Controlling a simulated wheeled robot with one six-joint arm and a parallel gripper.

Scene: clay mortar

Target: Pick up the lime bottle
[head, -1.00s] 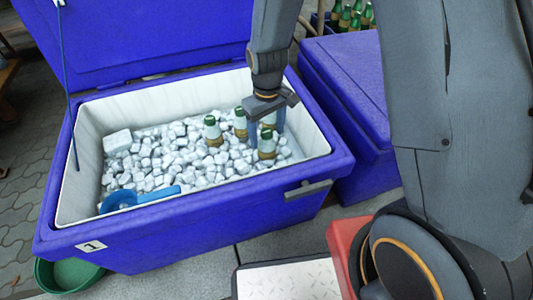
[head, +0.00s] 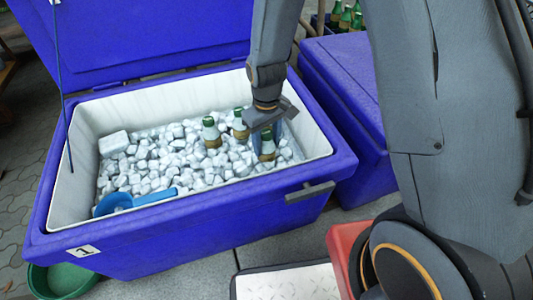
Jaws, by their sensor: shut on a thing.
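Several green bottles with tan labels stand in crushed ice inside the blue cooler (head: 200,222). One bottle (head: 211,132) is left of my gripper, another (head: 240,124) is just beside it, and one (head: 267,146) is in front of and below it. My gripper (head: 268,132) points down into the right part of the cooler and is shut on the lime bottle. The held bottle is largely hidden by my gripper and the front bottle, so its colour and whether it is clear of the ice cannot be made out.
The cooler's white inner walls stand close to my gripper at the right and back. A blue scoop (head: 135,201) lies on the ice at the front left. Another blue cooler (head: 345,75) stands at the right. The open lid (head: 130,35) rises behind.

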